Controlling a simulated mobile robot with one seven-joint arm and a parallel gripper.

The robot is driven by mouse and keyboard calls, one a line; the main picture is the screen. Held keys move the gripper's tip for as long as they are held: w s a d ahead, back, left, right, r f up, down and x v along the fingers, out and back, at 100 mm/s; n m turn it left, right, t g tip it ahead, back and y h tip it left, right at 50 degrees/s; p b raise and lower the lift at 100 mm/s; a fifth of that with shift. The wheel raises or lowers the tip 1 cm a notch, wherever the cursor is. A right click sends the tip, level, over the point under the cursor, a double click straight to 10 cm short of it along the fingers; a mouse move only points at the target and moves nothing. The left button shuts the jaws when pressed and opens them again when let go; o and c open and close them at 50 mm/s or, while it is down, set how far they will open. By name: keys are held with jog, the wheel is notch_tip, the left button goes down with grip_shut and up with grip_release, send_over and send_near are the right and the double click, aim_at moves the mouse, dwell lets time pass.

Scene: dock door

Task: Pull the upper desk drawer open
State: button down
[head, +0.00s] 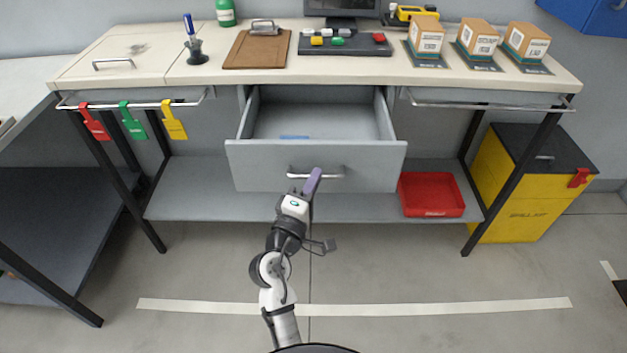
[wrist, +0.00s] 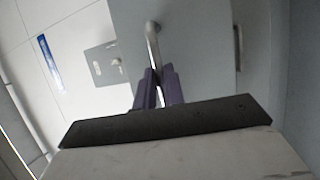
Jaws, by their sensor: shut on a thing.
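The upper desk drawer (head: 370,160) is grey and stands pulled out from under the middle of the worktop, its inside showing from above in the head view. A small blue item (head: 294,137) lies inside near the front panel. A silver bar handle (head: 332,176) crosses the drawer front. My gripper (head: 312,178) is at the handle's left-middle part, its purple fingers shut on the bar. In the wrist view the fingers (wrist: 158,88) close around the handle (wrist: 153,45), beside the grey drawer front (wrist: 195,45). The fingertips' exact contact is partly hidden.
The white worktop (head: 220,77) carries a clipboard (head: 257,50), a button panel (head: 345,47) and several boxes. A red tray (head: 430,195) sits on the lower shelf at right. A yellow bin (head: 515,195) stands at far right. Floor before the desk is clear.

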jog(key=c, duration=1.5)
grip_release()
jog(key=shift+s, duration=0.1)
